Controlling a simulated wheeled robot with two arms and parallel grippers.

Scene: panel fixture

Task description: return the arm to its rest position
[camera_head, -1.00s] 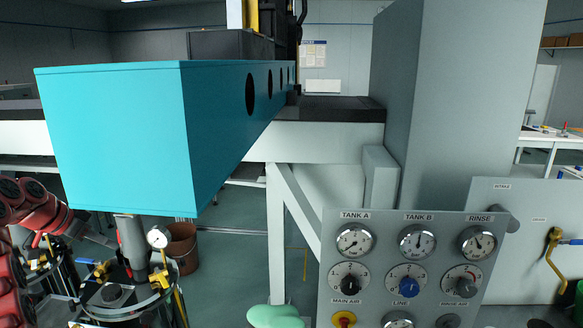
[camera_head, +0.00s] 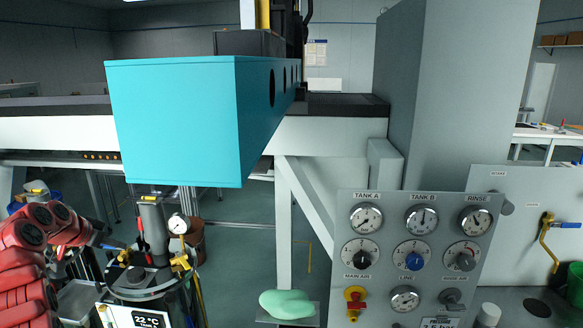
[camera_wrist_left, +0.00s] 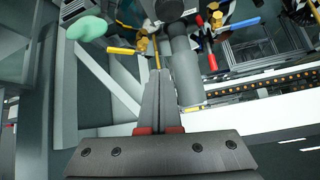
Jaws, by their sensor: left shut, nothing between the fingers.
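My left arm (camera_head: 58,222), red with dark joints, comes in at the lower left of the head view. It is bent, and its left gripper (camera_head: 101,239) points right toward the tank with the gauge; the fingers are small and dim there. In the left wrist view the gripper (camera_wrist_left: 160,74) has its two grey fingers together, with nothing between them. Pipework, including a grey cylinder (camera_wrist_left: 186,72), appears behind the fingertips; I cannot tell how far away it is. My right gripper is not in view.
A large teal beam (camera_head: 175,120) hangs above the tank (camera_head: 145,285). A grey gauge panel (camera_head: 400,275) with knobs stands right of centre. A green lump (camera_head: 287,303) rests on a small plate left of it. Open floor (camera_head: 235,235) shows behind the tank.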

